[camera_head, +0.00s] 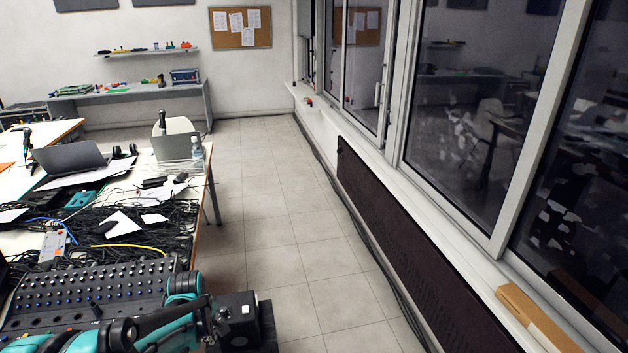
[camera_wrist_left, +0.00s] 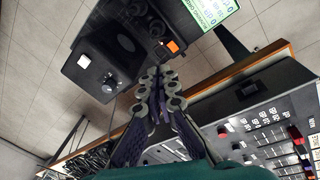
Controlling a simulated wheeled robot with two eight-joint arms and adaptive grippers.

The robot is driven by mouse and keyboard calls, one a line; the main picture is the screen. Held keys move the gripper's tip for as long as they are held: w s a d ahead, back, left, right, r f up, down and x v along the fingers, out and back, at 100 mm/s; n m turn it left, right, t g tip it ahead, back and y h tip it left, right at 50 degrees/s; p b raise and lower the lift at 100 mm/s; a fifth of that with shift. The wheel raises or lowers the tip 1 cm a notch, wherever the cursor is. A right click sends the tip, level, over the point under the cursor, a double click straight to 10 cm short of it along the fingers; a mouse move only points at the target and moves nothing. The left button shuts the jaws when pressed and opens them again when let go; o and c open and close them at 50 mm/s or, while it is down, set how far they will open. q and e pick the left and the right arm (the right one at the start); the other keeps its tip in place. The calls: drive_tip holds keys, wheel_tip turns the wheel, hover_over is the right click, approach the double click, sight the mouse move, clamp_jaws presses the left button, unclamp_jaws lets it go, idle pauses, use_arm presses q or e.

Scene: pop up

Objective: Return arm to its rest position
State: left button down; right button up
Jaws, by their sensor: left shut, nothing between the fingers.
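My left arm (camera_head: 130,334), teal and black, comes in at the lower left of the head view and reaches over the front edge of the mixing console. Its gripper (camera_head: 212,316) is partly hidden among the arm links, beside a black box. In the left wrist view my left gripper (camera_wrist_left: 160,80) is shut, its fingertips together with nothing between them. The black box (camera_head: 238,308) has a knob; the wrist view shows it (camera_wrist_left: 88,62) beyond the fingertips, with an orange button and a lit screen. My right gripper is out of view.
The mixing console (camera_head: 90,290) lies at the table's near end, with tangled black cables (camera_head: 150,225) behind it. Laptops (camera_head: 70,157) and a bottle (camera_head: 197,153) stand farther back. Windows and a dark radiator (camera_head: 400,235) line the right. The tiled floor (camera_head: 285,225) between is clear.

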use_arm(q)
drive_tip(key=s+d+r+m+t, duration=0.2)
drive_tip(key=s+d+r+m, duration=0.3)
drive_tip(key=s+r+m, duration=0.1)
drive_tip(key=s+d+r+m+t, duration=0.3)
drive_tip(key=s+d+r+m, duration=0.2)
drive_tip(key=s+m, duration=0.3)
drive_tip(key=s+r, duration=0.1)
drive_tip(key=s, duration=0.2)
drive_tip(key=shift+d+r+m, duration=0.2)
drive_tip(key=shift+r+m, duration=0.1)
drive_tip(key=shift+m, duration=0.1)
drive_tip(key=w+a+f+n+g+p, duration=0.1)
drive_tip(key=w+a+g, duration=0.15)
drive_tip(key=w, duration=0.35)
drive_tip(key=w+a+f+g, duration=0.1)
drive_tip(key=w+a+f, duration=0.1)
drive_tip(key=w+a, duration=0.3)
drive_tip(key=w+a+f+g, duration=0.1)
drive_tip(key=w+a+f, duration=0.2)
drive_tip(key=f, duration=0.5)
drive_tip(key=w+a+f+n+g+p, duration=0.1)
drive_tip(key=w+a+f+g, duration=0.1)
drive_tip(key=w+f, duration=0.3)
wheel_tip(320, 180, down, 3)
drive_tip(key=shift+w+a+r+n, duration=0.15)
drive_tip(key=shift+a+n, duration=0.15)
drive_tip(key=shift+a, duration=0.5)
